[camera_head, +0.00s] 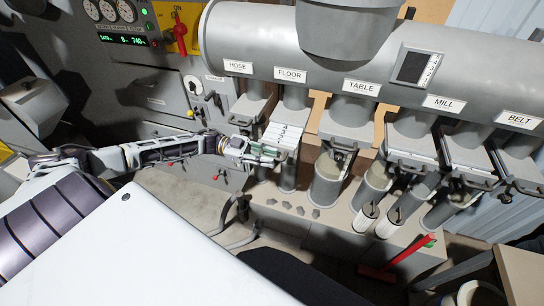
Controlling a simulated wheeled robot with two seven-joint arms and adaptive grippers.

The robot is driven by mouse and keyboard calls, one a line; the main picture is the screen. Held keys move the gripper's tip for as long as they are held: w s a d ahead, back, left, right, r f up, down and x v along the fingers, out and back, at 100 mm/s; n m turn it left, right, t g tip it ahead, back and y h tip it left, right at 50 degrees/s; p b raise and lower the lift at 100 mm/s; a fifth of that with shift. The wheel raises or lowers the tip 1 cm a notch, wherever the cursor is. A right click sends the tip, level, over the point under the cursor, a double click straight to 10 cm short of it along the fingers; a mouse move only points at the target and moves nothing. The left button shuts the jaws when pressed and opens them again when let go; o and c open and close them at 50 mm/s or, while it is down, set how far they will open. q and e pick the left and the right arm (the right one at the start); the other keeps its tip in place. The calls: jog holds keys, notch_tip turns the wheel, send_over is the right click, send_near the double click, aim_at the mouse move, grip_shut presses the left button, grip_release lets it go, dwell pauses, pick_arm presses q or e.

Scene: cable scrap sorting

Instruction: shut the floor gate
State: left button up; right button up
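The FLOOR label (290,75) is on a large grey duct, with a grey pipe (295,98) below it. Under that pipe the floor gate's pale plate (284,134), with dark marks on it, sticks out toward me. My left gripper (264,156) is at the front left edge of this plate, close to or touching it. Its fingers show greenish pads and overlap the gate's front edge, where a handle is hidden. I cannot tell whether they are closed on it. My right gripper is not in view.
Neighbouring gates with dark handles include the hose gate (240,117) and the table gate (344,134). A control panel (120,40) with gauges and a red lever (180,30) stands at the left. Small dark lumps (300,210) lie on the ledge.

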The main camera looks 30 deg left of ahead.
pick_arm(q)
jog(key=shift+x, duration=0.8)
grip_shut()
